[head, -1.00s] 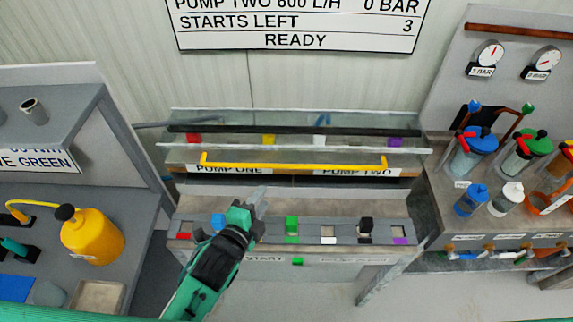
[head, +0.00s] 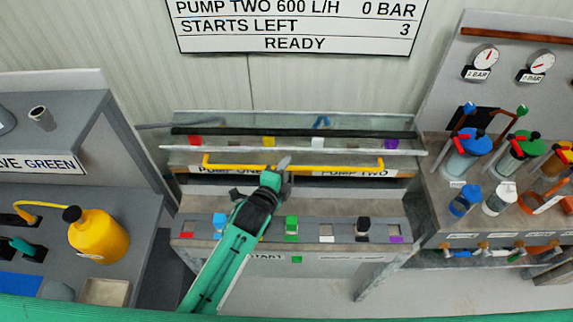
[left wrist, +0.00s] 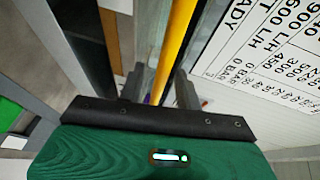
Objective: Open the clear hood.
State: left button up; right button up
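The clear hood (head: 330,157) lies closed over the pump bench in the head view, with a grey front edge. Its yellow handle (head: 335,170) runs along the front. My left gripper (head: 281,164) is at the middle of this handle. In the left wrist view, the yellow handle (left wrist: 176,45) passes between or just beyond the two fingers of the left gripper (left wrist: 160,92). The fingers stand apart, with gaps beside the bar; contact is not visible. My right gripper is not in view.
A bench front with coloured blocks and a green START button (head: 297,259) lies below the hood. A yellow jug (head: 98,236) stands on the left bench. Several capped bottles, including a blue-capped one (head: 466,200), stand at right. The wall sign (head: 300,25) reads READY.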

pick_arm(q)
jog(key=shift+w+d+f, duration=0.1)
jog(key=shift+w+d, duration=0.1)
jog(key=shift+w, duration=0.2)
grip_shut()
